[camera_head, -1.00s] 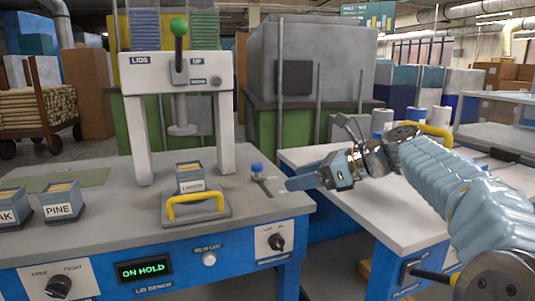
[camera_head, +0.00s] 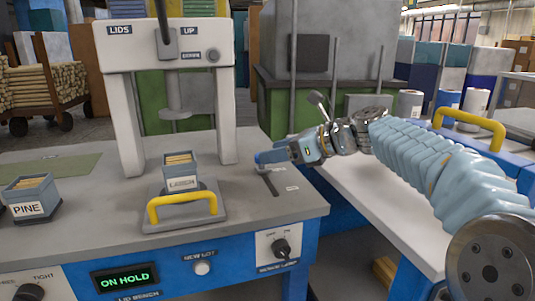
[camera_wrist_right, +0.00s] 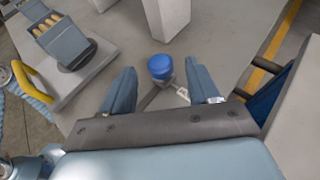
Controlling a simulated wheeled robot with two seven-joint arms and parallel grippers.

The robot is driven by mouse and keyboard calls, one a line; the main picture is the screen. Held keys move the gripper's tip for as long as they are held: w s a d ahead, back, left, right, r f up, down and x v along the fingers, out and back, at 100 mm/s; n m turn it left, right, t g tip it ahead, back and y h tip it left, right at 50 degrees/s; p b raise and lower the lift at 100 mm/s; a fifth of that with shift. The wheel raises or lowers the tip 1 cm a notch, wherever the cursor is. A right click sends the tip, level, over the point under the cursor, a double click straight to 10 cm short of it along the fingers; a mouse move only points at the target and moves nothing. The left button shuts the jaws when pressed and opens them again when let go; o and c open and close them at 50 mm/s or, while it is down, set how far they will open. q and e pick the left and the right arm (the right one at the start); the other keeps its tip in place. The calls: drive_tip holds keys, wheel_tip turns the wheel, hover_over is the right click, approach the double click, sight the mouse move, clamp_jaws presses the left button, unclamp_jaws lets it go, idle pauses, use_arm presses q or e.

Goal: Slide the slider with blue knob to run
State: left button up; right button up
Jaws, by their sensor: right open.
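The slider's blue knob (camera_wrist_right: 160,67) stands between the two spread fingers of my right gripper (camera_wrist_right: 161,88) in the right wrist view, with a gap on each side. The slider's dark slot (camera_head: 268,182) shows on the bench top in the head view, with small pale labels too small to read. The display (camera_head: 124,278) on the bench front reads ON HOLD.
Left of the slot, a tray with a yellow handle (camera_head: 181,202) holds a labelled box (camera_head: 180,172). The white press frame (camera_head: 130,130) stands behind it. A PINE box (camera_head: 29,197) is at the left. A rotary switch (camera_head: 281,248) is on the bench front.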

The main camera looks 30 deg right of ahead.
drive_tip(key=shift+x, duration=1.5)
clamp_jaws()
